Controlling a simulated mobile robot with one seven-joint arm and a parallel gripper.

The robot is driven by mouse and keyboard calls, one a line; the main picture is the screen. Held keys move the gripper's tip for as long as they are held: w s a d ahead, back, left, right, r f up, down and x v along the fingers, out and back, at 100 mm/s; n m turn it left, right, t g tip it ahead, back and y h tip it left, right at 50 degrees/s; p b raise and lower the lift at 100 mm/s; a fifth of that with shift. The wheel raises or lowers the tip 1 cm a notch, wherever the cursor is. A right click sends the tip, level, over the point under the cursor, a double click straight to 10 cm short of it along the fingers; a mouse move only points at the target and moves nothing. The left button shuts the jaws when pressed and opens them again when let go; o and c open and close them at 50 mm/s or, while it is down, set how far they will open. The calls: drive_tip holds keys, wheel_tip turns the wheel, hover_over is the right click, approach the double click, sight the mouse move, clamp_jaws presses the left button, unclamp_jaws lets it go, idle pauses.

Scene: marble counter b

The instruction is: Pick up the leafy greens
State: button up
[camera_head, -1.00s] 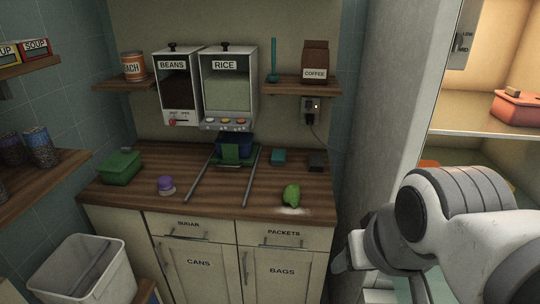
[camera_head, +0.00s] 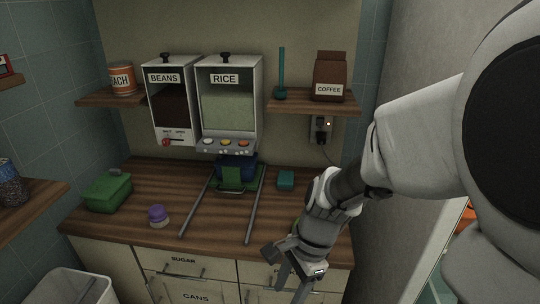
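My gripper (camera_head: 292,287) is in front of the counter's front right edge, pointing down. Its two fingers look spread apart, with the cabinet front showing between them. I see nothing held in it.
The wooden counter (camera_head: 140,225) holds a green box (camera_head: 108,191), a purple-lidded jar (camera_head: 158,215), two grey rails (camera_head: 196,207) and a teal block (camera_head: 286,180). Bean and rice dispensers (camera_head: 229,103) stand behind. A shelf with a coffee bag (camera_head: 329,75) hangs at right.

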wheel_tip(320, 180, down, 6)
drive_tip(key=m+g+h, duration=0.1)
drive_tip(key=m, duration=0.4)
drive_tip(key=m+t+h+p, duration=0.3)
drive_tip(key=m+t+h, duration=0.75)
drive_tip(key=m, duration=0.75)
approach(295, 225)
drive_tip(key=shift+y, duration=0.35)
drive_tip(key=p+x, duration=0.2)
drive_tip(key=x, duration=0.8)
drive_tip(key=shift+d+r+p, duration=0.1)
drive_tip(key=shift+d+p, duration=0.2)
drive_tip(key=shift+p, duration=0.05)
clamp_jaws()
